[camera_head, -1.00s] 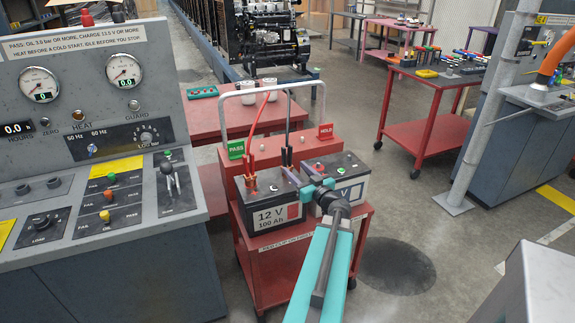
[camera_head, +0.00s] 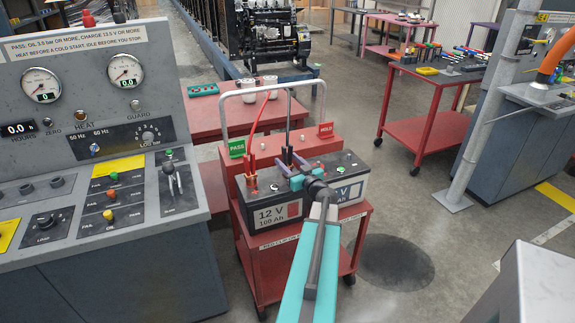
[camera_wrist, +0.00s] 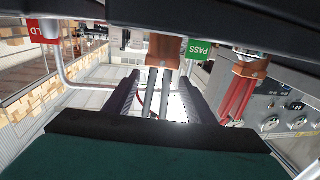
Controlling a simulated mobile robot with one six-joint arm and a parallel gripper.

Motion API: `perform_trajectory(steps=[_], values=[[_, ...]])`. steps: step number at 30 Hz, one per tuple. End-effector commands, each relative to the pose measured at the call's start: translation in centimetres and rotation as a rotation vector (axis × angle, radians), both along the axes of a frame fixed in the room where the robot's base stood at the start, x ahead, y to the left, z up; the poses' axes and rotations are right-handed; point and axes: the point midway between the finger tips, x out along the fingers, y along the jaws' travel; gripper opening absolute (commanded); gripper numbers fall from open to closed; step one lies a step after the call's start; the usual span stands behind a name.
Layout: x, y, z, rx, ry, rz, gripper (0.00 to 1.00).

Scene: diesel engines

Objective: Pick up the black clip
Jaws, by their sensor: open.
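The black clip (camera_head: 287,154) stands upright on the battery cart between the two batteries, with a dark cable rising from it. In the wrist view its copper-coloured block and two grey handles (camera_wrist: 156,95) show between my fingers. My gripper (camera_head: 290,164) is open at the clip, with one finger on each side of it. The wrist view shows gaps between the handles and the fingers. The gripper partly hides the clip's lower part in the head view.
The red clip (camera_head: 251,170) stands close by on the left battery (camera_head: 278,213), with a red cable. A green PASS sign (camera_head: 237,148) and a red HOLD sign (camera_head: 326,130) flank the handle frame behind. The control console (camera_head: 95,215) stands left; floor is free right of the cart.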

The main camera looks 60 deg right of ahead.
Motion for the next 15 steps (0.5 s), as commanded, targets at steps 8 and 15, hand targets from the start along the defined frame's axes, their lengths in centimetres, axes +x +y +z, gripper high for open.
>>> perform_trajectory(steps=[8,15], values=[[0.8,-0.5,0.1,0.000,0.000,0.001,0.50],[2.4,-1.7,0.2,0.000,0.000,0.001,0.50]])
